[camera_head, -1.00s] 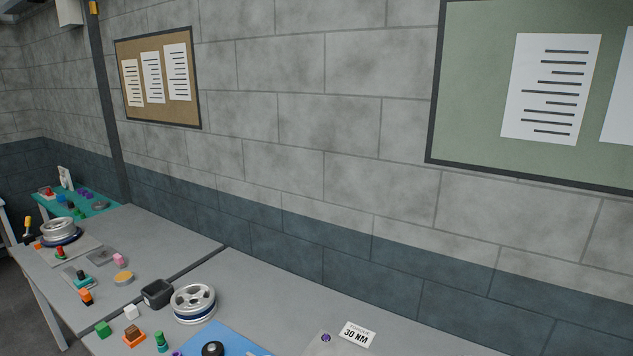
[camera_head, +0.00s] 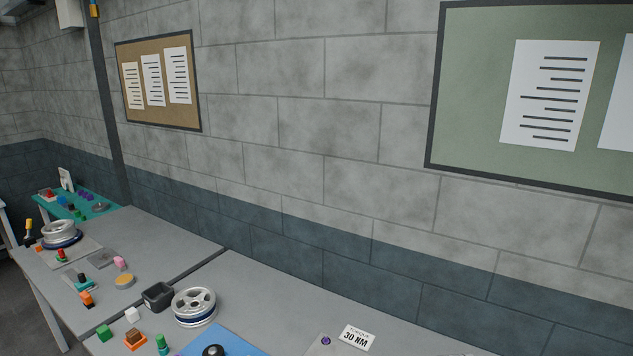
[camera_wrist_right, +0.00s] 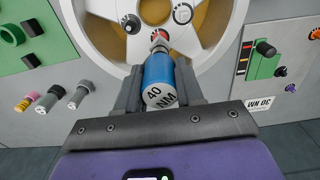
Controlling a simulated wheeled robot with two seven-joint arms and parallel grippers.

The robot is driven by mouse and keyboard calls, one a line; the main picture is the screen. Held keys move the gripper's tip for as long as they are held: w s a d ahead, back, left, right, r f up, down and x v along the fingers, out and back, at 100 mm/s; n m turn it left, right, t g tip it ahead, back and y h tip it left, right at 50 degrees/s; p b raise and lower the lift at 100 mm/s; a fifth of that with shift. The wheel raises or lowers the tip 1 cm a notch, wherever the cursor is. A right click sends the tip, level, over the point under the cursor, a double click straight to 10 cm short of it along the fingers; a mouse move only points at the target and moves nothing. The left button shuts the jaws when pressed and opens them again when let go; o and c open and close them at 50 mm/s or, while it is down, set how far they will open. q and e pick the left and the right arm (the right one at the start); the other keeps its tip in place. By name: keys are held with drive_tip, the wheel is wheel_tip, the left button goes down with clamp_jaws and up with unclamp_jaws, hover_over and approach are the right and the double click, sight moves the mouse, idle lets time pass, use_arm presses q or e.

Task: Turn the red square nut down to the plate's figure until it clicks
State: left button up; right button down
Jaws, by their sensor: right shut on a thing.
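My right gripper (camera_wrist_right: 158,88) is shut on a blue cylindrical socket (camera_wrist_right: 158,72) marked "40 NM" in the right wrist view. A red nut (camera_wrist_right: 159,37) shows just beyond the socket's far end, in front of a silver wheel (camera_wrist_right: 95,25); whether socket and nut touch, I cannot tell. The plate (camera_head: 357,338) reads "TORQUE 30 NM" in the head view and shows upside down in the right wrist view (camera_wrist_right: 259,101). My left gripper is in neither view.
In the head view, another silver wheel (camera_head: 194,305) and a dark box (camera_head: 158,296) stand on the grey bench.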

drive_tip(key=shift+r+p, duration=2.3)
drive_tip(key=shift+r, duration=0.75)
